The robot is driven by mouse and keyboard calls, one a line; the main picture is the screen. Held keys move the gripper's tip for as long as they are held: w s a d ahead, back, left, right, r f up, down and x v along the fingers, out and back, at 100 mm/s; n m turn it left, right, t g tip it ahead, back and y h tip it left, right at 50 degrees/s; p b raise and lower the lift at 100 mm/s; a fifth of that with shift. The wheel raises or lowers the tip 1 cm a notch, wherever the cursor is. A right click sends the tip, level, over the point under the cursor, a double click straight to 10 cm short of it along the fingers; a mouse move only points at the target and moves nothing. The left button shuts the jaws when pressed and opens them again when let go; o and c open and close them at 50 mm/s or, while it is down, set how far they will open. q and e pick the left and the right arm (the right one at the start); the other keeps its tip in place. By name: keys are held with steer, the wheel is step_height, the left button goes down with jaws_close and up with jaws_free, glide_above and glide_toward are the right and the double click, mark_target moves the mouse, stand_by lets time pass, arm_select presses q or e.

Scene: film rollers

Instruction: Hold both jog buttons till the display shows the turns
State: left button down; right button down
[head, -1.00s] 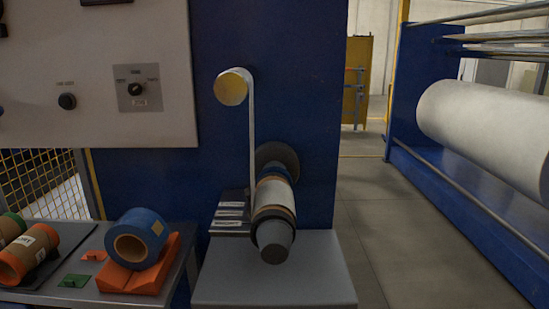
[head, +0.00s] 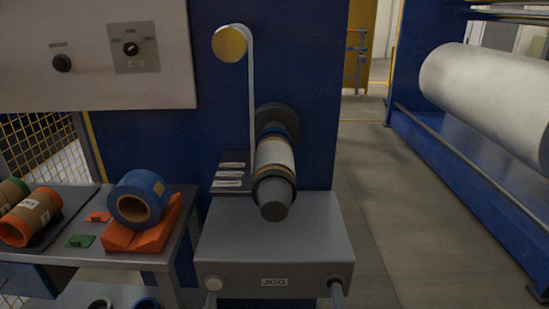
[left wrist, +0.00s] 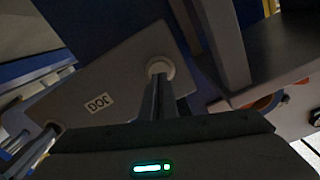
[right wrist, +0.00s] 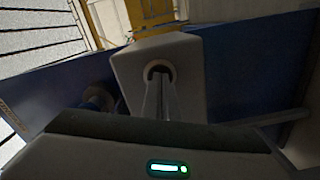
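The grey jog box (head: 274,262) carries a JOG label and has a button near each end of its front. The pale left jog button (head: 213,283) has the tip of my left gripper (head: 211,298) at it, and they appear to touch. In the left wrist view the button (left wrist: 160,68) shows at the end of the closed, empty fingers. My right gripper (head: 337,291) is at the right end. In the right wrist view its closed fingers reach the round right button (right wrist: 158,70), which they partly cover. Whether either button is pressed in is unclear. No display is in view.
A roller (head: 275,185) with white film sits above the box, fed from a yellow-ended roller (head: 230,43). A clear aisle lies right.

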arm_select(q)
steer(key=shift+s, duration=2.05)
steer(key=shift+f+b, duration=0.35)
arm_select(e)
steer(key=s, duration=0.7)
